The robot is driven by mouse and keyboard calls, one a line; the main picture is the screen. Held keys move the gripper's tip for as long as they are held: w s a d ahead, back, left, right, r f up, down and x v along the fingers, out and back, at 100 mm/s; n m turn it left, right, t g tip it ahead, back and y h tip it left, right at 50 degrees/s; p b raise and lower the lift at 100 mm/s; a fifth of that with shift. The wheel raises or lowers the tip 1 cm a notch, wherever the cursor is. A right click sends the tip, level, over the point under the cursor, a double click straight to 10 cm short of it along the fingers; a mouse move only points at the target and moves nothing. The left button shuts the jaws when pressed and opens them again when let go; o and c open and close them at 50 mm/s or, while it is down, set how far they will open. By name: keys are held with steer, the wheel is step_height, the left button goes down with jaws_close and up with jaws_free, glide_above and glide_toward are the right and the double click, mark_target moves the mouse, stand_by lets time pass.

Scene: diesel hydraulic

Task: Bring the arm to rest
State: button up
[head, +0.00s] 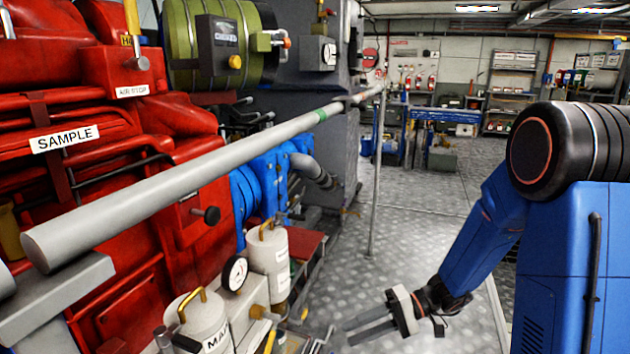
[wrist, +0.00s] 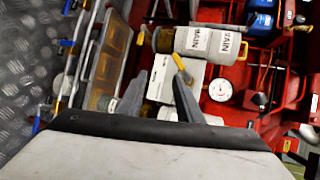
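My gripper (head: 348,331) hangs at the lower middle of the head view, over the grey floor, its fingers pointing left toward the engine's lower side. In the wrist view my gripper (wrist: 160,82) has its two grey fingers apart with nothing held between them. My blue arm comes down to it from the right. Beyond the fingers in the wrist view lie a white block and a pale canister marked MAIN (wrist: 208,42) with a yellow handle. No finger visibly touches anything, though the exact distance to the canisters cannot be told.
The red engine (head: 170,240) fills the left. A long grey rail (head: 200,175) crosses in front of it to a thin post (head: 377,170). Canisters (head: 268,258) and a round gauge (head: 235,273) stand low beside the gripper. Patterned floor (head: 430,200) is open toward the blue workbench (head: 445,115).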

steer(key=s+d+r+t+h, duration=0.3)
steer(key=s+d+r+h, duration=0.4)
steer(key=s+d, duration=0.2)
steer(key=s+d+r+m+t+h, duration=0.1)
steer(key=s+d+r+t+h, duration=0.3)
steer(key=s+d+r+h, duration=0.3)
steer(key=shift+s+d, duration=1.25)
steer(key=shift+s, duration=0.05)
stand_by(0.7)
